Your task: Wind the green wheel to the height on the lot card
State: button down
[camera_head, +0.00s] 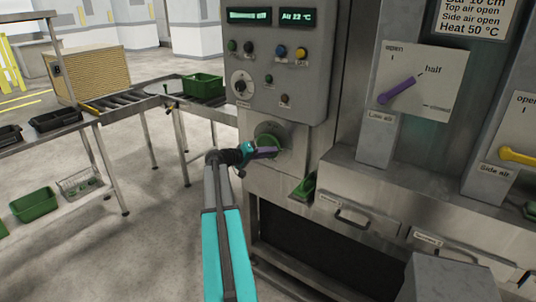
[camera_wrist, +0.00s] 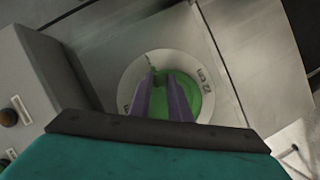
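The green wheel (camera_head: 293,141) sits on a pale round dial on the grey machine front, below the control panel. In the wrist view the green wheel (camera_wrist: 207,92) lies inside a pale ring (camera_wrist: 132,84) with cm marks; one reads like "22 cm". My gripper (camera_head: 274,152) is at the wheel. Its two purple fingers (camera_wrist: 161,82) stand apart over the wheel with green between them; whether they press on part of it I cannot tell. The lot card (camera_head: 474,20) at the top right reads 10 cm on its top visible line, then top air open, side air open, heat 50 °C.
The control panel (camera_head: 268,90) with buttons and two displays juts out above the wheel. A purple lever (camera_head: 398,91) points near "half"; a yellow lever (camera_head: 518,156) is at the right edge. Roller tables (camera_head: 125,100) stand left.

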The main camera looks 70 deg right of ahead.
aim_at(274, 141)
jog(key=shift+r+n+b, duration=0.1)
jog(key=shift+n+b, duration=0.2)
jog(key=shift+b, duration=0.05)
jog(key=shift+b, duration=0.3)
jog(key=shift+w+d+r+n+g+h+b, duration=0.1)
jog(key=shift+w+r+n+g+h+b, duration=0.25)
jog(key=shift+n+b, duration=0.8)
jog(key=shift+w+d+r+n+g+h+b, duration=0.15)
jog(key=shift+r+n+g+h+b, duration=0.3)
jog(key=shift+n+b, duration=0.65)
jog(key=shift+w+a+r+n+g+h+b, duration=0.1)
jog(key=shift+w+r+n+g+h+b, duration=0.15)
jog(key=shift+r+n+g+b, duration=0.8)
jog(key=shift+f+n+t+p, duration=0.3)
jog(key=shift+f+n+t, duration=0.1)
jog(key=shift+f+t, duration=0.15)
